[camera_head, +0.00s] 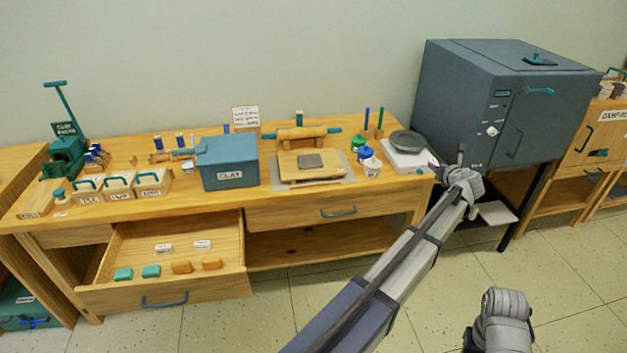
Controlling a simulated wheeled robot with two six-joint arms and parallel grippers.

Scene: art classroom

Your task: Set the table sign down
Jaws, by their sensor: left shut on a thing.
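My left arm reaches up from the bottom centre, and its gripper (461,160) is at the right end of the wooden workbench (100,208), in front of the kiln. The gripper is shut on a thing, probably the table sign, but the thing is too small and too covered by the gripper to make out. A different white card with writing (246,117) stands at the back of the bench, apart from my gripper. Only a part of my right arm shows at the bottom right; its gripper is out of view.
The grey-blue kiln (461,95) stands close behind my left gripper. A scale (408,155), jars, a board with a rolling pin (300,134) and a blue CLAY box (227,162) fill the bench top. An open drawer (165,288) juts out at the front left.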

